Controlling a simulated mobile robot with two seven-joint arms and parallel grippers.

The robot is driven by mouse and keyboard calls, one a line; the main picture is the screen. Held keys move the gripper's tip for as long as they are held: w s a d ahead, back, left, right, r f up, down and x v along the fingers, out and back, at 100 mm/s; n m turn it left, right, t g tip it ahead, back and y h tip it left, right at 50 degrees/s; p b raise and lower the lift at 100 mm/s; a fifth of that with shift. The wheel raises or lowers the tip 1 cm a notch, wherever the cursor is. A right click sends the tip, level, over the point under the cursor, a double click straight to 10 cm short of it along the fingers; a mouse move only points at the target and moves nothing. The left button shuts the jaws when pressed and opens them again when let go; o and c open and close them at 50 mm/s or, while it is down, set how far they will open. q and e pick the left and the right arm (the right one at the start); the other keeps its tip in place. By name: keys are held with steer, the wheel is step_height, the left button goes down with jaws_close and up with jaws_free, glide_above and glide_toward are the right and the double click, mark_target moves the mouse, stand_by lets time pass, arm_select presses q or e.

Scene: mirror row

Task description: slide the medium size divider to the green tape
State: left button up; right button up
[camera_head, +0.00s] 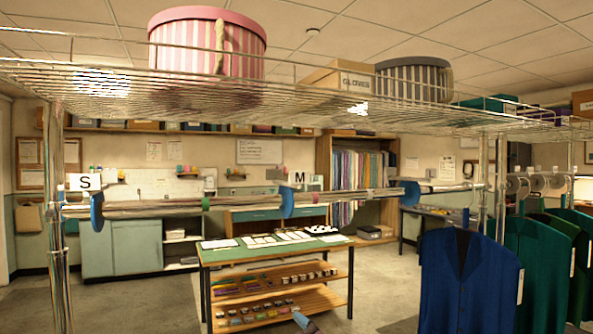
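The medium size divider (287,202) is a blue disc with a white tag marked M, hanging on the horizontal metal rail (150,210). The green tape (206,203) is a narrow band around the same rail, left of the M divider and apart from it. Another blue divider (97,211), with a tag marked S, is near the left end of the rail. A third blue divider (410,193) is to the right; no letter is readable on it. My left gripper is not in view. A small blue-grey tip at the bottom edge may be my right gripper (303,320); its fingers cannot be made out.
A wire shelf (300,95) above the rail carries a pink striped round box (207,45), a cardboard box and a grey striped round box. Dark garments (470,280) hang at the right. A green-topped table (275,249) stands behind the rail. The rail between tape and M divider is clear.

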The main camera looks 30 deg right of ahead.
step_height(320, 180, up, 17)
steer(key=w+d+t, duration=0.2)
steer(key=t, duration=0.1)
steer(key=m+t+h, duration=0.1)
steer(key=m+h, duration=0.1)
glide_toward(300, 172)
steer(key=w+a, duration=0.2)
steer(key=a, duration=0.2)
steer(key=d+r+m+h, duration=0.2)
steer(key=w+r+m, duration=0.1)
steer(key=w, duration=0.1)
steer(key=w+d+m+h+p, duration=0.1)
steer(key=w+m, duration=0.1)
steer(key=w, duration=0.1)
steer(key=w+d+r+m+g+p, duration=0.1)
steer(key=w, duration=0.2)
steer(key=shift+d+r+m, duration=0.2)
steer(key=shift+r+m, duration=0.1)
steer(key=shift+r, duration=0.05)
steer(key=shift+w+d+r+p, duration=0.1)
steer(key=shift+w+r+p, duration=0.05)
steer(key=shift+w+p, duration=0.3)
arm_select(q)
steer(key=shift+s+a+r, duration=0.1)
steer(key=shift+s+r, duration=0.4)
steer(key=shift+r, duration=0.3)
arm_select(e)
steer(key=shift+w, duration=0.1)
